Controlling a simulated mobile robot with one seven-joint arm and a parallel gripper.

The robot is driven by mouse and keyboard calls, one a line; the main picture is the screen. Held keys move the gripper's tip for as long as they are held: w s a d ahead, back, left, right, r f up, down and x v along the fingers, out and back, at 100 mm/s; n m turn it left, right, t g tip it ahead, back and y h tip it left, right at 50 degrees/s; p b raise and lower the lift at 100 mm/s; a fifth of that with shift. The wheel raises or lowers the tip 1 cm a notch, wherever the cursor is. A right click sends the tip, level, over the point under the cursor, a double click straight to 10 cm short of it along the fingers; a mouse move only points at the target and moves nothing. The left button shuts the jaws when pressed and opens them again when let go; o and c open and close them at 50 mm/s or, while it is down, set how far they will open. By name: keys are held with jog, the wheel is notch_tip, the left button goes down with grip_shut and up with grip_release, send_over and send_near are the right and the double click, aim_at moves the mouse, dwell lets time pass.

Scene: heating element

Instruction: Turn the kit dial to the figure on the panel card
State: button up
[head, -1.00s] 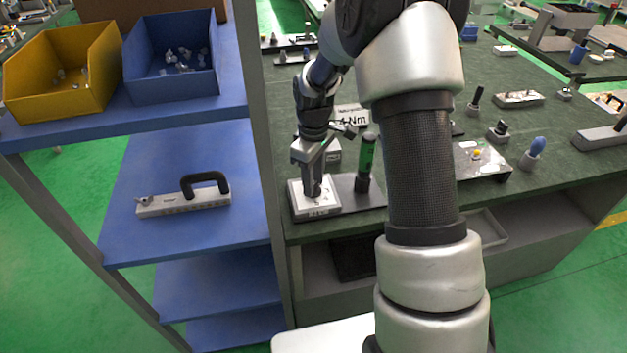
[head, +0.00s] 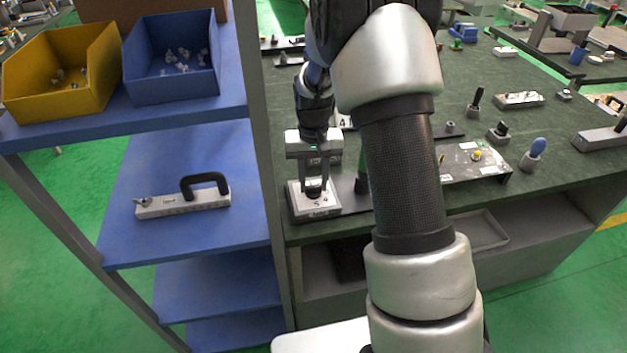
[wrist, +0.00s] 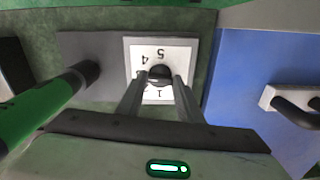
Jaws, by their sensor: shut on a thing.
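The kit dial is a black knob (wrist: 160,73) on a white plate (wrist: 187,55) with printed figures; 5, 4 and 1 show in the wrist view. In the head view the dial plate (head: 330,208) sits at the bench's front left corner. My gripper (wrist: 161,84) points down at it, its two fingers shut on the knob from either side. Where the dial's mark points cannot be read. The panel card (head: 343,122) stands behind my gripper; only a "4" shows, the rest hidden by my arm.
A green-handled tool (wrist: 40,108) stands close beside my gripper; my arm mostly hides it in the head view. The blue shelf (head: 240,235) at left holds a grey block with a black handle (head: 185,200). Yellow (head: 60,95) and blue (head: 172,85) bins stand above it.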

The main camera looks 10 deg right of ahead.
aim_at(314, 186)
jog(key=m, duration=0.3)
jog(key=shift+m, duration=0.3)
jog(key=shift+m+p, duration=0.5)
jog(key=shift+m, duration=1.3)
jog(key=o, duration=1.1)
jog(key=shift+r, duration=0.1)
notch_tip(314, 186, up, 17)
jog(key=shift+r+p, duration=0.15)
jog(key=shift+p, duration=0.55)
